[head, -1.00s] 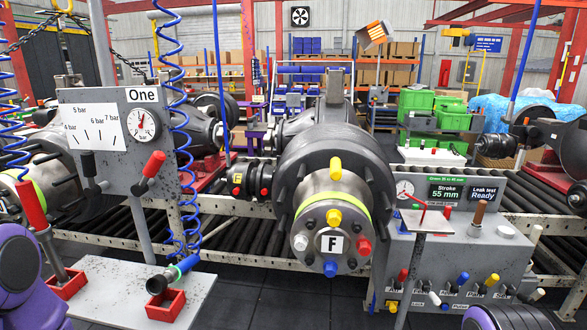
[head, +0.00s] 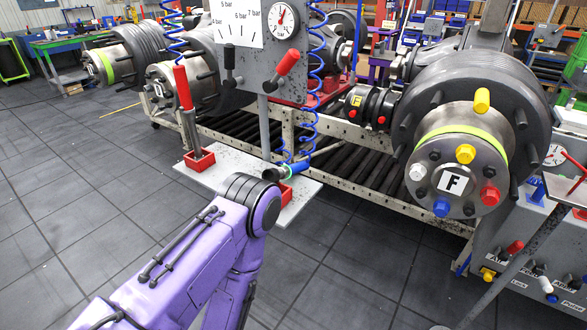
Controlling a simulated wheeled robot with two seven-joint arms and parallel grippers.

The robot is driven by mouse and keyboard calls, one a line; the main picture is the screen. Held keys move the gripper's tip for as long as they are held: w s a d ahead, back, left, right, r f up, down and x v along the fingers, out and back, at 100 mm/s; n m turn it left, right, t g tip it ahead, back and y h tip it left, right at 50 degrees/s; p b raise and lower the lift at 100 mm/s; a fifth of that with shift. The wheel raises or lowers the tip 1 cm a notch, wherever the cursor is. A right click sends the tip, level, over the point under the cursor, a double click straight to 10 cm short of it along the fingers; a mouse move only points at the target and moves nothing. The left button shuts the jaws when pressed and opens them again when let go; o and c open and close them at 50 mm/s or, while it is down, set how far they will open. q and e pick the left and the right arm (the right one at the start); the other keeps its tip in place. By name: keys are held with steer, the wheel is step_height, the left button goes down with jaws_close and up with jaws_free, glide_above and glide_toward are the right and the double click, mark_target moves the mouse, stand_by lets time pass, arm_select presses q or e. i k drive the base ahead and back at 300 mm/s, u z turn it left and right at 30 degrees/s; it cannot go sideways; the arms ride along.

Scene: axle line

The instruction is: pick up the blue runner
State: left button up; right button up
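The blue runner (head: 297,168) lies nearly level in the right-hand red holder (head: 285,193) on a grey speckled plate. It has a blue body, a green band and a dark round end toward the left. A coiled blue hose (head: 313,110) comes down to it. My purple arm stands in front and covers part of the holder. A red-handled tool (head: 184,92) stands upright in the left-hand red holder (head: 199,160). Neither of my grippers shows; only my arm links are in view.
A grey gauge panel (head: 255,55) on a post rises behind the runner, with a black and a red lever. The hub marked F (head: 452,180) and roller conveyor (head: 345,148) stand behind and right. A control box (head: 530,250) is at lower right. The left floor is clear.

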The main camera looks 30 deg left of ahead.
mark_target(284, 171)
steer(key=u, duration=0.05)
steer(key=k, duration=0.5)
steer(key=u, duration=0.7)
steer(key=i, duration=0.55)
steer(key=z, duration=0.05)
